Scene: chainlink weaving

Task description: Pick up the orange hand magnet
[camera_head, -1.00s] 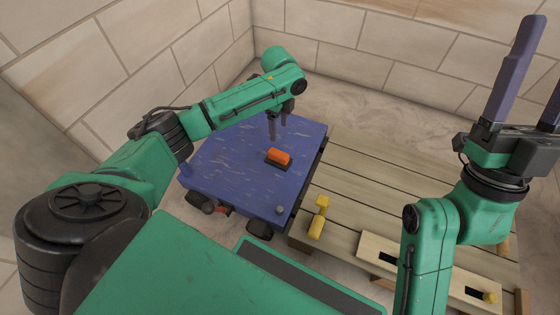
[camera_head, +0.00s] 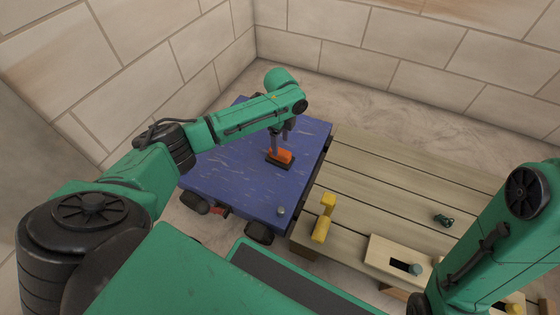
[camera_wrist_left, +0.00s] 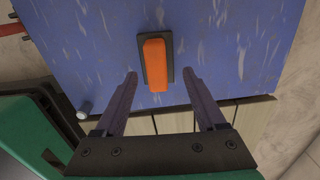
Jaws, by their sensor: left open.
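The orange hand magnet (camera_head: 281,154), an orange grip on a dark base plate, lies on the blue cart top. It also shows in the left wrist view (camera_wrist_left: 155,65), upright in the picture near the top centre. My left gripper (camera_head: 280,147) is open above the magnet. In the left wrist view the two fingertips (camera_wrist_left: 161,75) spread on either side of the orange grip, with gaps on both sides. I cannot tell whether they reach down to its height. My right gripper is out of view; only its arm shows at the right.
The blue cart (camera_head: 225,175) has a small grey peg (camera_head: 281,211) at its front corner. A slatted wooden table (camera_head: 375,180) adjoins it, holding a yellow block tool (camera_head: 323,218), a small green part (camera_head: 443,220) and a slotted wooden board (camera_head: 385,252). Block walls stand behind.

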